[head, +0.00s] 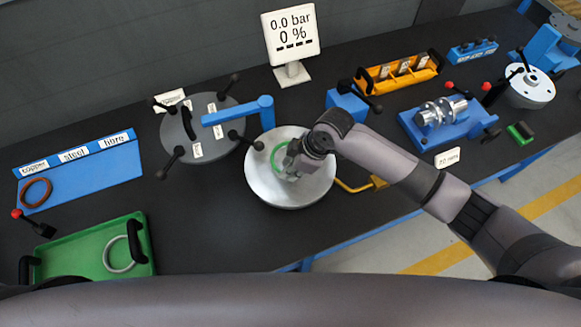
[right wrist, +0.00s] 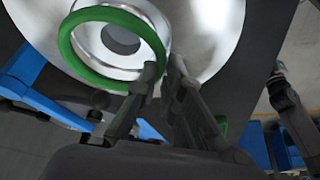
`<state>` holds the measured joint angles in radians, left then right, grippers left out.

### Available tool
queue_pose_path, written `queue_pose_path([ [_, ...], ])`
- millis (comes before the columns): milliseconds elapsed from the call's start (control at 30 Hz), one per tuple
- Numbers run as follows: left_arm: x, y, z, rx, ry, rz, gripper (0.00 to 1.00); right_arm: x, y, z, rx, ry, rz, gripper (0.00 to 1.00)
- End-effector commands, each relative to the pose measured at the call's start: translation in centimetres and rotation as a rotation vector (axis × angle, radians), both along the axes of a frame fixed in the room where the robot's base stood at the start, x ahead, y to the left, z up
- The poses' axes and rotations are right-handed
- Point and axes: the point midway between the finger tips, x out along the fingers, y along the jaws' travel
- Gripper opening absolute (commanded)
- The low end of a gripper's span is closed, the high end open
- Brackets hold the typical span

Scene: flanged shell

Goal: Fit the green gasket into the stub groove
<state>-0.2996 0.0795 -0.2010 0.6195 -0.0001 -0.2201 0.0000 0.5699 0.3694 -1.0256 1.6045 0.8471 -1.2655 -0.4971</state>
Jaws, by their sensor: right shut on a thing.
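The green gasket (head: 273,158) is a thin ring over the middle of the pale round shell (head: 262,187). My right gripper (head: 292,162) is shut on the ring's right side. In the right wrist view, the gasket (right wrist: 66,44) overlaps the rim of the silver stub (right wrist: 86,42), with the stub's bore showing through it. My right fingertips (right wrist: 166,76) pinch the ring at its lower right. I cannot tell whether the ring touches the stub or lies in its groove. My left gripper is not in view.
A dark lid (head: 210,140) with black handles stands left of the shell, with a blue arm (head: 240,112) above it. A green tray (head: 85,258) holds a grey ring. A brown ring (head: 36,193) lies on the blue rack. A display (head: 291,35) reads 0.0 bar, 0 %.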

Motion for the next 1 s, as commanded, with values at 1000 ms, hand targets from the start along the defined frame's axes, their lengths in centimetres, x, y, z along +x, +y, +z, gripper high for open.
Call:
queue_pose_path([
  [1000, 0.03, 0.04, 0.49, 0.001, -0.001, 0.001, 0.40, 0.01, 0.05, -0.02, 0.001, -0.001, 0.001, 0.00],
])
